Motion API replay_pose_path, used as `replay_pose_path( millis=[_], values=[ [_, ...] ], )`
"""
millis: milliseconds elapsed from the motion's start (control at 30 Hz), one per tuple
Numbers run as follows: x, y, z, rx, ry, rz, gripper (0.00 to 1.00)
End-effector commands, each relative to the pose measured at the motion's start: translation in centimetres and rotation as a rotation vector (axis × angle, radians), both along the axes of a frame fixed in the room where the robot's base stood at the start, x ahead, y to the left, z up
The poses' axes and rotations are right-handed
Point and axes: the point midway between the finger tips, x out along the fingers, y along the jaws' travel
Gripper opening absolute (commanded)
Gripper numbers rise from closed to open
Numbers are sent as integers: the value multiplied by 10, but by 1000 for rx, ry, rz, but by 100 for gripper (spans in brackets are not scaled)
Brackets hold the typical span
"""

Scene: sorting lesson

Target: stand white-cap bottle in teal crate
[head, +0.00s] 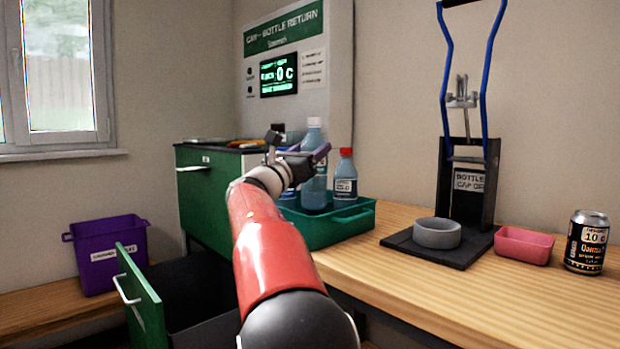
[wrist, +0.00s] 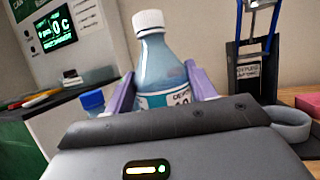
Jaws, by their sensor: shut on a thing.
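The white-cap bottle (head: 314,172) is pale blue and upright, at the teal crate (head: 347,224) on the counter. In the wrist view the bottle (wrist: 160,62) stands between the purple fingers of my gripper (wrist: 160,84), which is shut on its body. In the head view my gripper (head: 298,152) is over the crate's left part. The bottle's lower end is level with the crate's inside; I cannot tell whether it touches the floor. A red-cap bottle (head: 345,178) and a partly hidden blue-cap bottle (wrist: 92,102) also stand at the crate.
A bottle-cap press (head: 470,190) with blue handles holds a grey ring-shaped bowl (head: 437,233). A pink tray (head: 523,246) and a dark can (head: 587,242) are to the right. A purple bin (head: 104,254) is at left, near an open green drawer (head: 139,301). The front counter is clear.

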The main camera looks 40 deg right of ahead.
Motion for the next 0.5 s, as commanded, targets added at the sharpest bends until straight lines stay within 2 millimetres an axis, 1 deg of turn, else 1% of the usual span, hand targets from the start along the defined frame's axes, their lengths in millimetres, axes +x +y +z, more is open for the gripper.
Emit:
replay_pose_path(
  millis=[67, 200, 300, 500],
  values=[
    [0, 0, -8, 0, 1, 0, 34],
    [0, 0, -31, 1, 2, -1, 34],
    [-1, 0, -41, -1, 0, -1, 34],
    [-1, 0, -43, -1, -1, -1, 34]
  ],
)
